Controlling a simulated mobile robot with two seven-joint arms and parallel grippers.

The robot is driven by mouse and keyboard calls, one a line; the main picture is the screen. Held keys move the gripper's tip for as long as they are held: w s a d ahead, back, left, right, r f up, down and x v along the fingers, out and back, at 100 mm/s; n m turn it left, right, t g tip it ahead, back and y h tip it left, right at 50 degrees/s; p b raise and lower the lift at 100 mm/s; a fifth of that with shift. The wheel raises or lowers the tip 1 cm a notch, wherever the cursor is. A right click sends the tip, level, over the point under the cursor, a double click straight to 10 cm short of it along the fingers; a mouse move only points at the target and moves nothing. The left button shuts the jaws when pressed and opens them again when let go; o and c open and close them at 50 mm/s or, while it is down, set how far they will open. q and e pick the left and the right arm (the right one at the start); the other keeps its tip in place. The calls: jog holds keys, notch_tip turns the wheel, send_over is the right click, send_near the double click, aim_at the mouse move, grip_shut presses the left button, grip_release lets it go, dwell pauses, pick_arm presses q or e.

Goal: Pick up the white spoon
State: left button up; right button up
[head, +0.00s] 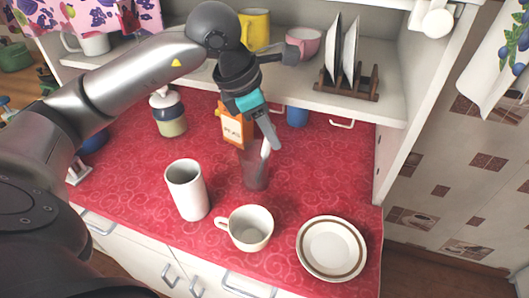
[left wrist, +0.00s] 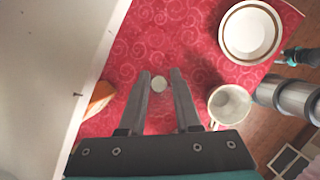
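The white spoon (head: 265,149) stands steeply in a see-through glass (head: 256,176) on the red counter. In the left wrist view a small pale round shape between the fingers seems to be the spoon's end (left wrist: 159,84). My left gripper (head: 272,140) points down over the glass, its fingers beside the spoon's upper part. The left wrist view shows its two fingers (left wrist: 162,76) apart, with gaps on both sides of the pale shape. My right gripper (left wrist: 298,56) seems to show at the right edge of that view, too small to read.
A white tumbler (head: 188,192), a cup (head: 249,228) and a plate (head: 304,256) stand in front of the glass. An orange carton (head: 228,132) is close behind it. A shelf (head: 381,104) with a plate rack (head: 346,88) lies behind. The counter right of the glass is clear.

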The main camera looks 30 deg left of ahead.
pick_arm(q)
grip_shut()
dwell(1.0)
